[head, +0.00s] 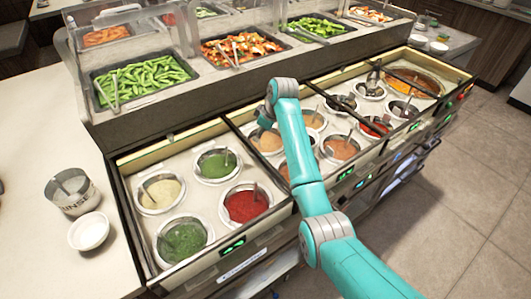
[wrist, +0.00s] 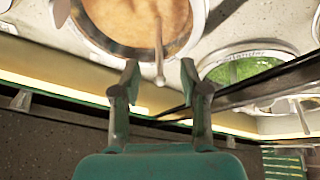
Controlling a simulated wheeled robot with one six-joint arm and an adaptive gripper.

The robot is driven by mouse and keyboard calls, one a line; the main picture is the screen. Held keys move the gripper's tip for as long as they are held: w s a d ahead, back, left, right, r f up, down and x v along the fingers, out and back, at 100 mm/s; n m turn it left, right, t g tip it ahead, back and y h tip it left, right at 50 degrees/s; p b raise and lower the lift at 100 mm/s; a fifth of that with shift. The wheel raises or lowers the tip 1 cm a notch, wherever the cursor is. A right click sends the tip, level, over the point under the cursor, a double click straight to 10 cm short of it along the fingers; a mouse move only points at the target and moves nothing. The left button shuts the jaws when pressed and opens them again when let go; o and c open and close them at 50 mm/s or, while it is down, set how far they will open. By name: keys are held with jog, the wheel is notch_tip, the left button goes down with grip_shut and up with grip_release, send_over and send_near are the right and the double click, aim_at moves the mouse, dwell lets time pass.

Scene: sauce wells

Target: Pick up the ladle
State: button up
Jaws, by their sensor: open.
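A ladle (wrist: 158,48) stands in a well of tan-orange sauce (wrist: 120,20) in the wrist view. Its thin handle points down the picture and ends in a small rounded tip close to the gap between my fingertips. My gripper (wrist: 160,74) is open, with one finger on each side of the handle's line and nothing clasped. I cannot tell whether the tip lies fully between the fingers. In the head view the tan well (head: 265,143) is beside my arm's far end, and my arm hides most of the gripper. The ladle's bowl is sunk in the sauce.
A divider bar (wrist: 245,95) runs beside my gripper, with a green sauce well (wrist: 240,68) past it. Several other wells with ladles surround it, including a red one (head: 245,206). Food trays behind a glass guard stand at the back. A rinse cup (head: 72,192) and white bowl (head: 89,232) stand left.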

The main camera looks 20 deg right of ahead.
jog(key=shift+x, duration=1.25)
grip_shut()
jog(key=shift+r, duration=0.1)
notch_tip(320, 180, up, 10)
jog(key=shift+f, duration=0.1)
